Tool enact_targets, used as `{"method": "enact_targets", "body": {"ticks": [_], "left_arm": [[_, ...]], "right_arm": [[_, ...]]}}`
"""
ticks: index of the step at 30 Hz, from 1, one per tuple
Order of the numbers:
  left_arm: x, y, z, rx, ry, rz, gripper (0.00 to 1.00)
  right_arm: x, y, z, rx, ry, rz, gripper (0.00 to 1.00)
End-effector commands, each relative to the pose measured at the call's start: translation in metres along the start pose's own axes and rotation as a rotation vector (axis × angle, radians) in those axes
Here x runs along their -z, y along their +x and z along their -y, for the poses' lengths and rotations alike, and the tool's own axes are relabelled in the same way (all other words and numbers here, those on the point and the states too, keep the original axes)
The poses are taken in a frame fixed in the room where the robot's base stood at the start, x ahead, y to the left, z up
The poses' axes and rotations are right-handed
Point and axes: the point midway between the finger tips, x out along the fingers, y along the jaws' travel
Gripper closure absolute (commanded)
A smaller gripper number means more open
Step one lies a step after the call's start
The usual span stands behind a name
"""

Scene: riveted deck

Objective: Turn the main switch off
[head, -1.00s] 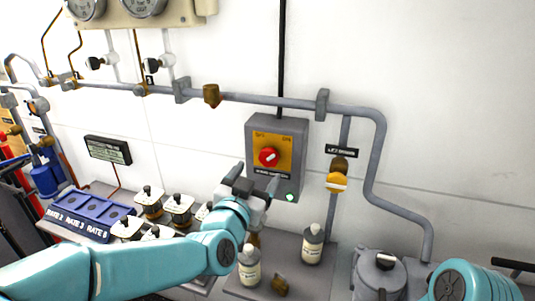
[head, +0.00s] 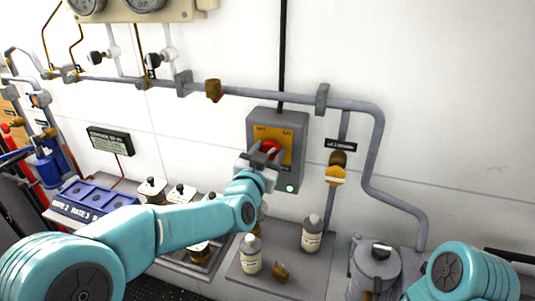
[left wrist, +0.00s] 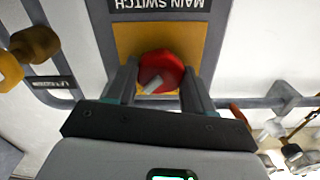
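The main switch is a grey box (head: 262,121) on the white wall with a yellow plate and a red knob (head: 270,147). Its green lamp (head: 289,188) is lit. My left gripper (head: 266,156) is at the knob, covering its lower part in the head view. In the left wrist view, upside down, the red knob (left wrist: 160,70) sits between the two open fingers (left wrist: 159,86). Its white mark points to the lower left there. I cannot tell whether the fingers touch it. My right gripper is out of view.
A grey pipe (head: 250,93) runs along the wall above the box. A yellow-handled valve (head: 335,175) is to the right. Two bottles (head: 312,234) (head: 251,254) stand on the shelf below, near my left arm. A grey lidded pot (head: 375,263) stands at the lower right.

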Motion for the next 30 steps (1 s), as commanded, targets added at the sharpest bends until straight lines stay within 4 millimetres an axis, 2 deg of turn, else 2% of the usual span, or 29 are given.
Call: {"method": "enact_targets", "body": {"ticks": [5, 11, 21, 30], "left_arm": [[-0.003, 0.000, 0.000, 0.001, -0.011, 0.003, 0.78], [-0.005, 0.000, 0.000, 0.001, -0.078, 0.001, 0.78], [-0.008, 0.000, -0.001, 0.001, -0.352, 0.000, 0.78], [-0.007, 0.000, -0.001, 0.000, -0.637, 0.003, 0.78]], "right_arm": [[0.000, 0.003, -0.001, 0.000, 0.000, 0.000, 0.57], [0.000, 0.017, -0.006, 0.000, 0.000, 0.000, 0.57], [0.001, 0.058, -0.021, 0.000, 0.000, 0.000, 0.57], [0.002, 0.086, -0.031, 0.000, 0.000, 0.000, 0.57]]}}
